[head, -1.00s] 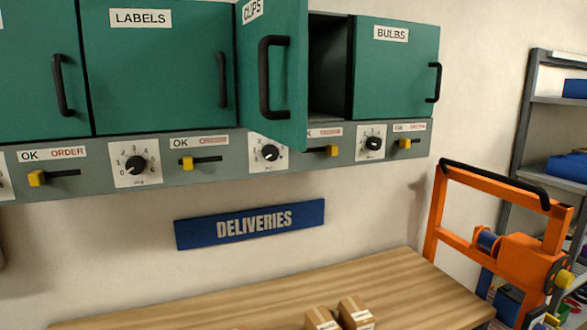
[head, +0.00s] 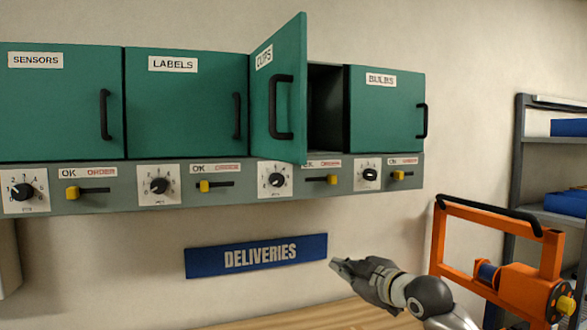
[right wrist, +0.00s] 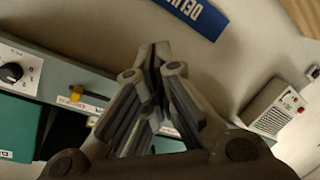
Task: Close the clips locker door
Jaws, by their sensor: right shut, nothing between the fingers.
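The clips locker door (head: 285,98) is green with a black handle (head: 281,107) and stands swung open toward me in the head view. Its dark open compartment (head: 325,108) shows just right of it. My right gripper (head: 336,266) is low in the head view, below and to the right of the door, next to the deliveries sign and apart from the lockers. In the right wrist view its fingers (right wrist: 157,62) are together with nothing between them. The left gripper is not in view.
Shut lockers labelled labels (head: 185,100) and bulbs (head: 388,105) flank the clips locker. A panel (head: 110,198) of dials and yellow-knobbed sliders runs below. A blue deliveries sign (head: 256,256), wooden bench (head: 300,315) and orange frame (head: 500,218) are nearby.

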